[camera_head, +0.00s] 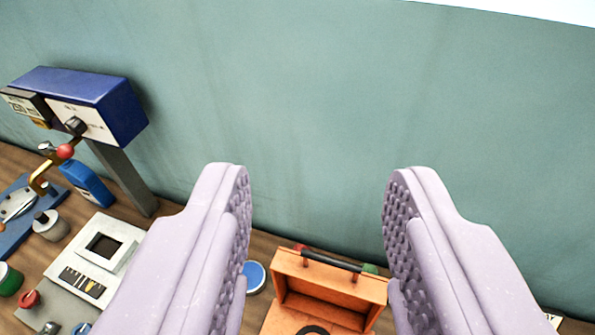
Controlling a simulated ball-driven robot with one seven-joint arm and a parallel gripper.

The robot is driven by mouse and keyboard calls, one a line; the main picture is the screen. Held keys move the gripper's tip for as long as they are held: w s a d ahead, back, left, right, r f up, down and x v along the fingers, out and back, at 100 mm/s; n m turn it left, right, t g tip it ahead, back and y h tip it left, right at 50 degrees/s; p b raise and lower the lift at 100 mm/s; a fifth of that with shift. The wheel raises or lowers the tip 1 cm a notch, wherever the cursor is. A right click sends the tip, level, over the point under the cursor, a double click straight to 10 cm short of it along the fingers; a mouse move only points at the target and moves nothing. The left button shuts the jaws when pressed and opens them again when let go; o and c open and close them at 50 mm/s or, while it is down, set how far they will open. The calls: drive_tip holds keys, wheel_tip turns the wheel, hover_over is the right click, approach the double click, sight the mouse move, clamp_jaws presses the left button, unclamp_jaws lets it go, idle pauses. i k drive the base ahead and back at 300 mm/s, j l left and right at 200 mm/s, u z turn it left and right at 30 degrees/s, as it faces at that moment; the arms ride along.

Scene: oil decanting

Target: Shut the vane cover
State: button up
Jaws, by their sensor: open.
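My gripper (318,185) is open and empty, its two lilac padded fingers wide apart with the green wall seen between them. An orange box-like piece (329,287) with a black bar handle (332,261) along its top edge shows low in the picture, between and beyond the fingers. It looks like a raised, hollow cover, but I cannot tell for sure that it is the vane cover. A dark round part (313,331) shows in front of it, cut by the bottom edge. The right finger hides a little of the orange piece's right side.
A blue box on a grey post (122,178) stands at the left, with a red-knobbed lever (58,160) and a blue bottle (87,184). A white panel device (95,256), a green can (10,279) and a blue-topped round container (254,277) stand on the wooden bench. The wall rises close behind.

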sight(331, 289)
drive_tip(key=k+j+z, duration=0.1)
drive_tip(key=k, duration=0.95)
